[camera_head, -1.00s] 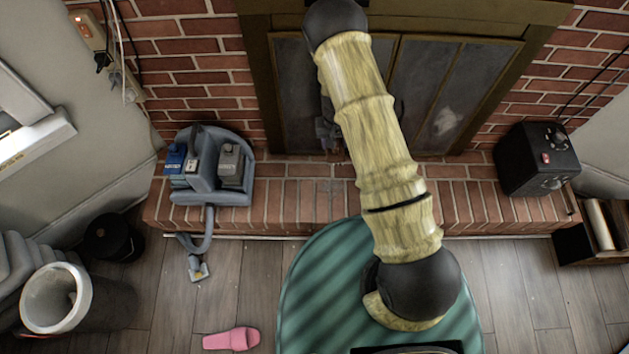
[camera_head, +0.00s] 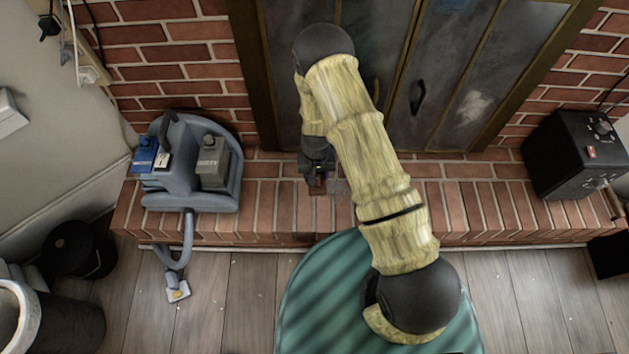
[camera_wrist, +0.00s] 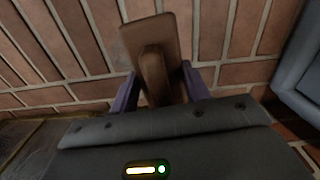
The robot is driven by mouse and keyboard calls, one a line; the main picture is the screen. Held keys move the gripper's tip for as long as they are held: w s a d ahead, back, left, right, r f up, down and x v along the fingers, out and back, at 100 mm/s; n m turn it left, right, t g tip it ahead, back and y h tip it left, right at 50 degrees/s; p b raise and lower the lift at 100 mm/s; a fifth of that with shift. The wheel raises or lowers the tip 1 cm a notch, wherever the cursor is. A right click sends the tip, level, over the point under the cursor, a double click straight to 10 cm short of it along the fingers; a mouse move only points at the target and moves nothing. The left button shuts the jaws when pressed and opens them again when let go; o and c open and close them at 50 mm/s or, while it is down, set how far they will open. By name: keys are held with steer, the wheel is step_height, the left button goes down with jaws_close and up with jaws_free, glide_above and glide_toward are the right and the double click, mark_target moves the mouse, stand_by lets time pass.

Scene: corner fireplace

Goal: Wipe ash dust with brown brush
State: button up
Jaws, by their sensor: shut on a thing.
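The brown brush (camera_wrist: 152,45) shows large in the wrist view, between the two purple-grey fingers of my gripper (camera_wrist: 158,90). My gripper is shut on it. In the head view, my gripper (camera_head: 317,172) is low over the brick hearth, in front of the fireplace doors. A small brown part of the brush (camera_head: 317,188) shows below it. A faint grey patch, probably the ash dust (camera_head: 340,188), lies on the bricks just right of the brush. My arm hides part of the hearth there. I cannot tell whether the brush touches the bricks.
A blue-grey vacuum (camera_head: 190,165) stands on the hearth at left, its hose reaching the floor. A black box with knobs (camera_head: 575,155) stands at right. Dark fireplace doors (camera_head: 440,80) rise behind. A green rug (camera_head: 325,290) lies in front. The hearth right of my arm is clear.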

steer(key=shift+a+f+b, duration=0.15)
steer(key=shift+f+b, duration=0.05)
steer(key=shift+f, duration=0.35)
steer(key=shift+a+f+b, duration=0.15)
steer(key=shift+f+b, duration=0.05)
steer(key=shift+f, duration=0.35)
steer(key=shift+r, duration=0.1)
